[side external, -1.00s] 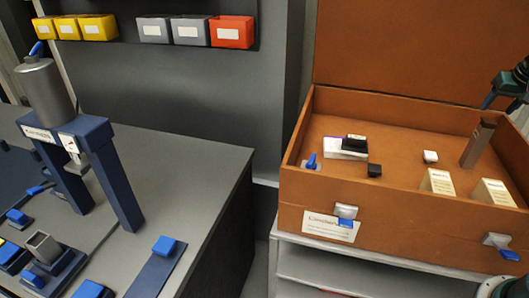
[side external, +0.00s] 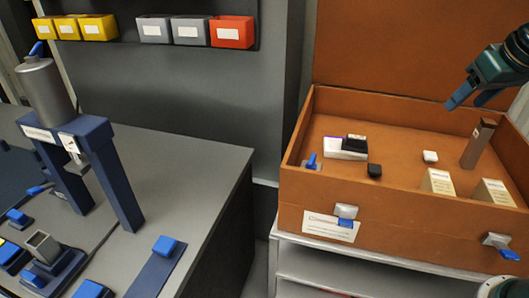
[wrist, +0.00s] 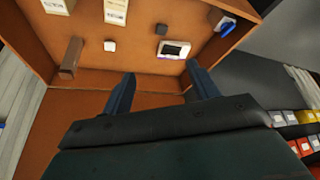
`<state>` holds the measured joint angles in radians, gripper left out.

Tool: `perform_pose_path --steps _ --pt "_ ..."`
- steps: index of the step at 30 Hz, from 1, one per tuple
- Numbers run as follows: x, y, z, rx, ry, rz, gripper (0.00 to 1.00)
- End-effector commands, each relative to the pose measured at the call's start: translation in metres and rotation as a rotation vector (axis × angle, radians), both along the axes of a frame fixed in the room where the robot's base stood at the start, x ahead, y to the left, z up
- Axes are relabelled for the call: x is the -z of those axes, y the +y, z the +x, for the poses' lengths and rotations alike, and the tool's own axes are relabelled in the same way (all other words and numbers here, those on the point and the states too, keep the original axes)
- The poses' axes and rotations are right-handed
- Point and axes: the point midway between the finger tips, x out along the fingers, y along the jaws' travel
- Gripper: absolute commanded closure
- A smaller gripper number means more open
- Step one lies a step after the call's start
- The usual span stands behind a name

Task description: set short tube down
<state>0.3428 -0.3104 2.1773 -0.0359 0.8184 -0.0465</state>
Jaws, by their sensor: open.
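A brown, square-section short tube (side external: 478,145) stands upright inside the orange-brown case (side external: 400,212), near its right side. It also shows in the wrist view (wrist: 71,58), at the left of the case floor. My gripper (side external: 470,100) is open and empty, above the case and up from the tube, apart from it. In the wrist view my gripper (wrist: 160,72) shows two spread fingers with nothing between them. A grey hollow square tube (side external: 43,246) stands in a blue holder on the bench at left.
The case holds a white-and-black box (side external: 347,146), a black block (side external: 374,171), a white block (side external: 430,156) and two cream boxes (side external: 437,182). Its lid (side external: 410,50) stands open behind. A blue press frame (side external: 118,180) stands on the grey bench. The case's middle floor has free room.

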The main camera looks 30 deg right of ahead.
Motion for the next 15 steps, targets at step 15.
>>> perform_pose_path --steps 15 --pt "0.024 0.092 -0.104 -0.240 -0.034 0.003 0.40"
